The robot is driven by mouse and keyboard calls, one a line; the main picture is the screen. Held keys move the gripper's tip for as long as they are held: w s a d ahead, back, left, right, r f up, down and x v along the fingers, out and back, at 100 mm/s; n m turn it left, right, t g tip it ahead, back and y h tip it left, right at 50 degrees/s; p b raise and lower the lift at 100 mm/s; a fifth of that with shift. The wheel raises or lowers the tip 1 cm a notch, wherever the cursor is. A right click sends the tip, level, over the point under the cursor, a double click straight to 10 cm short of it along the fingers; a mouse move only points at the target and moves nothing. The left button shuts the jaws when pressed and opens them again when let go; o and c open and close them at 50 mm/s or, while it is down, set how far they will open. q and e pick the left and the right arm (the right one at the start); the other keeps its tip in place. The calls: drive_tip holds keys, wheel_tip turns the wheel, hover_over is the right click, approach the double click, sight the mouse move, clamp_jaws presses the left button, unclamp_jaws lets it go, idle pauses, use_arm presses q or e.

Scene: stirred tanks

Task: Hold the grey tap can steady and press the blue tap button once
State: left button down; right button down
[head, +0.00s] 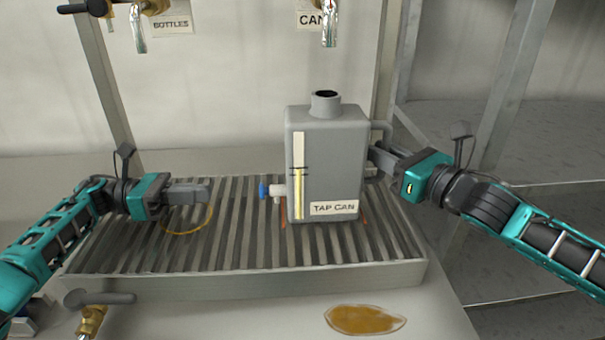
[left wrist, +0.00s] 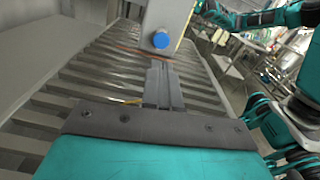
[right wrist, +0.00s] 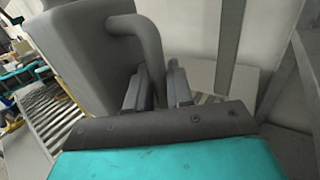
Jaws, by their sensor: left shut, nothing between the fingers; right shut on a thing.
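The grey tap can (head: 327,150) stands upright on the slatted drain rack, with a "TAP CAN" label and a pale level strip on its front. The blue tap button (head: 263,190) sticks out from a white tap low on the can's left side; it also shows in the left wrist view (left wrist: 160,41). My left gripper (head: 208,191) is shut and empty, left of the button and apart from it, pointing toward it. My right gripper (head: 372,160) is shut on the can's side handle (right wrist: 150,50); the fingertips are partly hidden behind the handle.
The slatted rack (head: 240,283) fills the bench middle. A yellow ring mark (head: 187,232) lies under my left gripper. An amber puddle (head: 365,319) lies in front. A brass tap (head: 90,320) stands front left. Spouts hang above by the "BOTTLES" sign (head: 171,22) and "CAN" sign (head: 311,19).

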sight(217, 201)
use_arm(q)
drive_tip(key=shift+w+d+t, duration=0.25)
drive_tip(key=shift+d+t, duration=0.05)
drive_tip(key=shift+d, duration=0.05)
drive_tip(key=t, duration=0.1)
drive_tip(key=w+d+n+t+y, duration=0.1)
drive_tip(key=w+d+f+t+y, duration=0.1)
drive_tip(key=shift+w+n+t, duration=0.25)
drive_tip(key=shift+n+t, duration=0.05)
drive_tip(key=shift+w+f+t+y, duration=0.15)
drive_tip(key=shift+w+t+y, duration=0.15)
drive_tip(key=shift+t+y, duration=0.35)
drive_tip(key=shift+w+n+t+y, duration=0.15)
drive_tip(key=shift+n+t+y, duration=0.15)
drive_tip(key=shift+t, duration=0.55)
drive_tip(key=shift+a+t+y, duration=0.35)
drive_tip(key=shift+a+t, duration=0.05)
drive_tip(key=shift+t, duration=0.4)
drive_tip(key=s+a, duration=0.1)
drive_tip(key=s+a+m+t+y, duration=0.1)
drive_tip(key=s+a+r+t, duration=0.1)
drive_tip(key=s, duration=0.1)
drive_tip(key=shift+m+y, duration=0.3)
drive_tip(key=shift+y, duration=0.1)
drive_tip(key=shift+s+a+r+t, duration=0.2)
drive_tip(key=shift+s+t, duration=0.2)
drive_tip(key=shift+s, duration=0.15)
drive_tip(key=shift+d, duration=0.1)
